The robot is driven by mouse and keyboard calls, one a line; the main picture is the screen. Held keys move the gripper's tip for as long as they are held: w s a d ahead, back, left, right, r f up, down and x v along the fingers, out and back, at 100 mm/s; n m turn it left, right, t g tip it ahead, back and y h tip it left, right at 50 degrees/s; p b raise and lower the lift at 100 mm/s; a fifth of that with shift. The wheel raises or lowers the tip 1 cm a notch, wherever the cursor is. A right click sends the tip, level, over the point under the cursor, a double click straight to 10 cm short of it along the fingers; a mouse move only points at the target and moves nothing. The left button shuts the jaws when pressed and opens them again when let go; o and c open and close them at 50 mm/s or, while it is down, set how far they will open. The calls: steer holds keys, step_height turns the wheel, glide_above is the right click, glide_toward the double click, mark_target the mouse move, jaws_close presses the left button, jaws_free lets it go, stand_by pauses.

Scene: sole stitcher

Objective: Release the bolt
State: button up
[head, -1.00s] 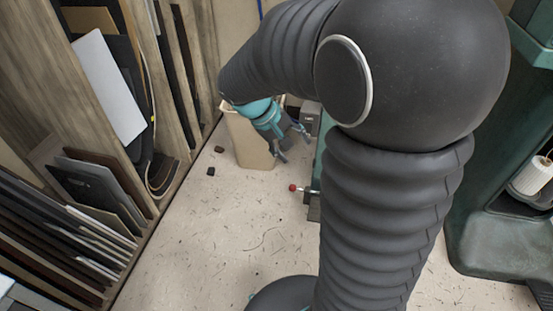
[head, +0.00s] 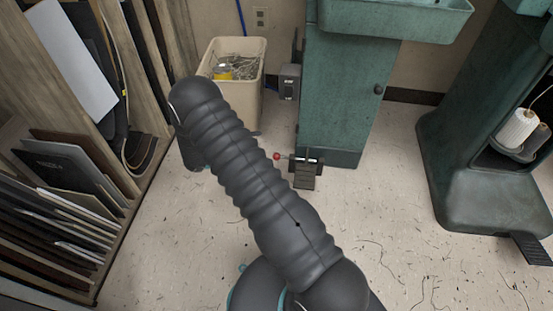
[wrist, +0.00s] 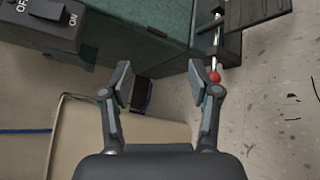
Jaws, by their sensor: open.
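The bolt is a thin metal rod with a red ball knob (head: 277,155), beside a dark foot pedal (head: 305,175) at the base of the green machine stand (head: 345,85). In the wrist view the red knob (wrist: 215,77) shows right by the tip of the right finger; whether they touch I cannot tell. The rod runs up from the knob toward the pedal (wrist: 245,10). My gripper (wrist: 160,82) is open, and nothing is held between its fingers. In the head view my arm hides the gripper.
A beige bin (head: 258,95) with scraps stands behind my arm; its edge (wrist: 62,130) fills the wrist view's lower left. A switch box (head: 290,82) is on the stand's left side. A panel rack (head: 120,200) stands left.

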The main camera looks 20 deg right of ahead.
mark_target(276, 156)
steer(key=f+n+t, duration=0.1)
steer(key=f+t, duration=0.1)
steer(key=f, duration=0.4)
steer(key=a+f+n+t+b, duration=0.1)
steer(key=f+n+t, duration=0.1)
steer(key=f, duration=0.4)
steer(key=a+f+n+t+h, duration=0.1)
steer(key=f, duration=0.5)
steer(key=shift+s+f+t, duration=0.1)
steer(key=shift+f+t, duration=0.05)
steer(key=shift+t, duration=0.25)
steer(key=shift+d+f, duration=0.1)
steer(key=b+x, duration=0.1)
steer(key=x, duration=1.2)
steer(key=shift+d, duration=0.2)
jaws_close()
